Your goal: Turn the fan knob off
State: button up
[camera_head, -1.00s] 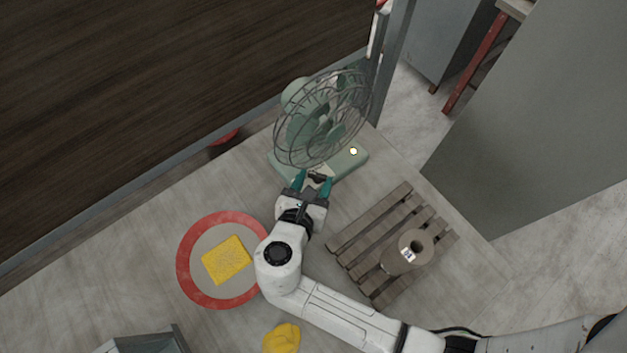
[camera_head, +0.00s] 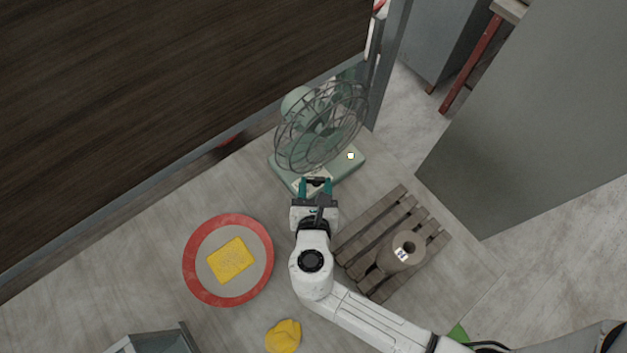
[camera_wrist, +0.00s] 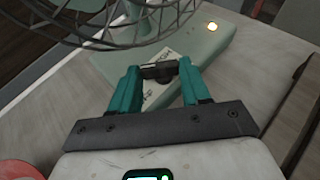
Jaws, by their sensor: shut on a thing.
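The green desk fan (camera_head: 318,128) with a wire cage stands on the table near the wall. Its pale green base also shows in the wrist view (camera_wrist: 205,48), with a lit yellowish light (camera_wrist: 212,27) at the right. The dark fan knob (camera_wrist: 160,71) sits on a white label plate with lettering, partly hidden, at the front of the base. My gripper (camera_head: 316,183) reaches the front of the base. In the wrist view its teal fingers (camera_wrist: 158,80) are shut on the knob, one on each side.
The fan's wire cage (camera_wrist: 110,20) hangs close above my fingers. A slatted wooden rack (camera_head: 372,225) with a brown spool (camera_head: 402,250) is to the right. A red-rimmed plate (camera_head: 190,272) with a yellow sponge (camera_head: 230,260) is to the left. A yellow lump (camera_head: 284,336) lies in front.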

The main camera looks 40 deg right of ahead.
jog(key=shift+s+d+n+t+y+p, duration=0.15)
jog(key=shift+n+t+y+p, duration=0.1)
jog(key=shift+n+t+y, duration=0.4)
jog(key=shift+s+d+n+t+y+p, duration=0.1)
jog(key=shift+n+t+y+p, duration=0.25)
jog(key=shift+n+y, duration=0.5)
jog(key=o, duration=1.1)
jog(key=shift+c, duration=0.2)
jog(key=b+v, duration=0.1)
jog(key=v, duration=0.9)
jog(key=shift+s+r+b, duration=0.15)
jog(key=shift+s+b, duration=0.2)
jog(key=shift+b, duration=0.05)
jog(key=shift+c, duration=0.3)
